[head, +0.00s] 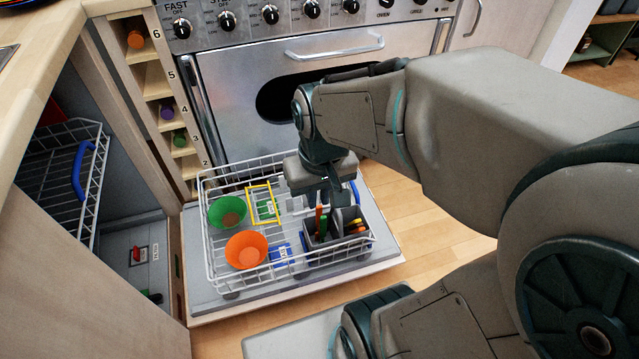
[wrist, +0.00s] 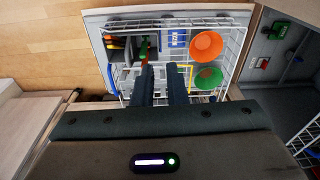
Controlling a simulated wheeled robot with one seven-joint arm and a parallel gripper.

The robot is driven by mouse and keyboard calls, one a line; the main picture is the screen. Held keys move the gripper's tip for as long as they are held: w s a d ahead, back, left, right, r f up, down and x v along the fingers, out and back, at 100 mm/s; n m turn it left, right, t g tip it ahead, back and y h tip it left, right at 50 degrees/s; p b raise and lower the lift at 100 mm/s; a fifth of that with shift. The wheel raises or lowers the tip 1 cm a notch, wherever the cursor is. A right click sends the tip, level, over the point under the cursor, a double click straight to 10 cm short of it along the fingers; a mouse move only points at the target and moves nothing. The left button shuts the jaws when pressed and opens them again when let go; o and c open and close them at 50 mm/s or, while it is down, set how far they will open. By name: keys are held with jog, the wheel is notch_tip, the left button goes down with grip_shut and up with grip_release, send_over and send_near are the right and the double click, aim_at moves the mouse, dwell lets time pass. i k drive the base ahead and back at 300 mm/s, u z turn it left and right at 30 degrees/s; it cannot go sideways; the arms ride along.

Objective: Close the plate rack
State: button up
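A white wire rack (head: 222,268) is out on a lowered grey door panel (head: 375,262) at floor level, in front of the cooker. It holds a green bowl (head: 228,212), an orange bowl (head: 247,249), a yellow wire frame (head: 262,204) and a grey cutlery basket (head: 352,238). A blue handle (head: 356,192) is on its right side, close to my gripper. My gripper (head: 338,205) points down over the rack, near the basket. In the wrist view my gripper (wrist: 161,72) has its two fingers apart with nothing between them. The rack (wrist: 238,52) lies beyond them. Contact with the rack cannot be told.
A second wire rack (head: 92,170) with a blue handle (head: 82,158) sits in the open cabinet at the left. The cooker front (head: 230,80) stands behind the rack. Numbered cubbies (head: 160,82) stand left of the cooker. Wooden floor (head: 440,240) is clear to the right.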

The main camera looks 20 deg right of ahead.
aim_at(216, 194)
jog(key=u, duration=1.95)
jog(key=k, duration=0.7)
jog(key=z, duration=1.95)
jog(key=i, duration=0.5)
jog(key=z, duration=0.05)
